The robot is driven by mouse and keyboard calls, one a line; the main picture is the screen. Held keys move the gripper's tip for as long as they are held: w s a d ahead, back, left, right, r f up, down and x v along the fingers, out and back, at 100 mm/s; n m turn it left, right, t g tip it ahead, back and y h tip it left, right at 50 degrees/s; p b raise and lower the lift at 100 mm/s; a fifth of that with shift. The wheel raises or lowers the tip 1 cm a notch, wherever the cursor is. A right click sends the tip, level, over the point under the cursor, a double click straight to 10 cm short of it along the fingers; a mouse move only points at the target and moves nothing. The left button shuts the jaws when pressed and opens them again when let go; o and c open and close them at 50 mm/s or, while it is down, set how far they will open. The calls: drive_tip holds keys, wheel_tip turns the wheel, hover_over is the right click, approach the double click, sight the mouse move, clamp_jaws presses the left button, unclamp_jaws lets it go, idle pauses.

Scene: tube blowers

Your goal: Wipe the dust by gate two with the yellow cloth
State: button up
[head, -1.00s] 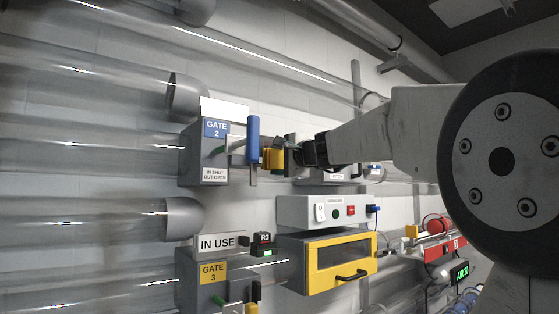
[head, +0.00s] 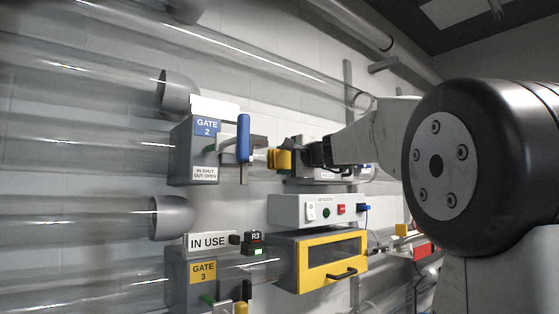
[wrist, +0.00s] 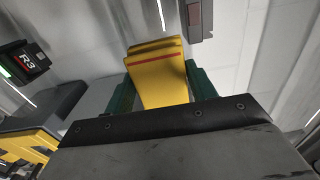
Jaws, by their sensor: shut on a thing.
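The yellow cloth (head: 284,159) is in my gripper (head: 292,158), to the right of gate two; the wrist view shows the folded cloth (wrist: 158,72), with a red stripe, between the two green fingers. Gate two (head: 194,160) is a grey box with a blue label and an upright blue handle (head: 243,137). The cloth is right of the handle with a gap in the picture. I cannot make out the dust clearly in either view.
A white switch box (head: 290,211) and a yellow-framed cabinet (head: 296,277) are below my gripper. The gate three box (head: 185,275) and an IN USE sign (head: 208,242) are lower left. Clear tubes (head: 80,135) run along the left.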

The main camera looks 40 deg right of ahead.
sight(262, 159)
drive_tip(key=shift+w+d, duration=0.1)
drive_tip(key=shift+d, duration=0.9)
drive_tip(key=shift+a, duration=3.75)
drive_tip(key=shift+s, duration=0.25)
drive_tip(key=shift+s+d, duration=0.15)
drive_tip(key=shift+s, duration=2.75)
drive_tip(key=shift+s, duration=1.5)
